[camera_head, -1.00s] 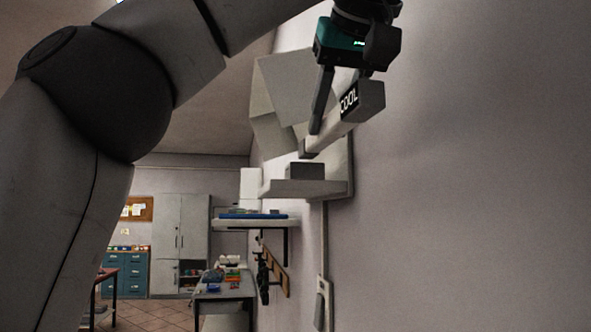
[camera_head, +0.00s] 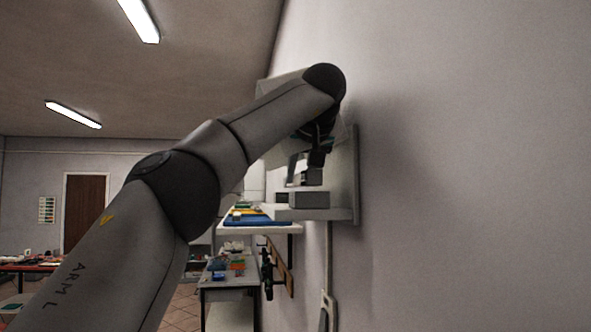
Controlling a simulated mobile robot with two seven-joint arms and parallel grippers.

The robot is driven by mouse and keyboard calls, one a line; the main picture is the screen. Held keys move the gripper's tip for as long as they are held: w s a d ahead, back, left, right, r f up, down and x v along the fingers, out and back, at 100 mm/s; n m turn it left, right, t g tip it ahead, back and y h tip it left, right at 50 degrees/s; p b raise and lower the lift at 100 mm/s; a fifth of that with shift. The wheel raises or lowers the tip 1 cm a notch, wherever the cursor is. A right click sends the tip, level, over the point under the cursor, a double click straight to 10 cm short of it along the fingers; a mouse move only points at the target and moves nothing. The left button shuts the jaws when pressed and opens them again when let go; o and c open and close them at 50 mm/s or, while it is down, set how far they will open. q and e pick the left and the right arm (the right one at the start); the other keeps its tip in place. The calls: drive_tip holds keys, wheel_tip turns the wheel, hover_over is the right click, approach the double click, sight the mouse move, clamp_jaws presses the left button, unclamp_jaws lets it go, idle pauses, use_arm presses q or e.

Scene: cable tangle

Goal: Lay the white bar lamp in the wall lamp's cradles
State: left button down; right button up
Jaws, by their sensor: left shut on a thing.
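The wall lamp is fixed to the wall on the right, with a back plate (camera_head: 355,172), a shelf (camera_head: 328,214) and a grey block-like cradle (camera_head: 309,200) on the shelf. Its pale shade is mostly behind my left arm. My left gripper (camera_head: 306,168) is just above the shelf, fingers down, small and partly hidden by my own wrist. It is shut on the white bar lamp (camera_head: 313,177), of which only a short grey end shows, above the cradle block. I cannot tell whether the bar touches the cradle. My right gripper is out of view.
Below and behind the lamp are a shelf with a blue item (camera_head: 262,221), a wall rack with dark hanging things (camera_head: 268,268) and a bench (camera_head: 228,284) with coloured objects. A switch box (camera_head: 328,312) sits on the wall below. The wall at right is bare.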

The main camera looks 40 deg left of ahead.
sight(295, 181)
use_arm(q)
drive_tip(key=shift+w+a, duration=0.3)
drive_tip(key=w+a+p, duration=0.1)
drive_tip(key=p, duration=0.1)
drive_tip(key=w+a+p, duration=0.1)
drive_tip(key=a+p, duration=0.1)
drive_tip(key=shift+w+a+r, duration=0.15)
drive_tip(key=shift+w+a, duration=0.05)
drive_tip(key=shift+w, duration=0.05)
drive_tip(key=shift+f, duration=0.95)
drive_tip(key=shift+d, duration=0.1)
drive_tip(key=shift+f+b, duration=0.2)
drive_tip(key=shift+b, duration=0.1)
drive_tip(key=c, duration=0.6)
unclamp_jaws()
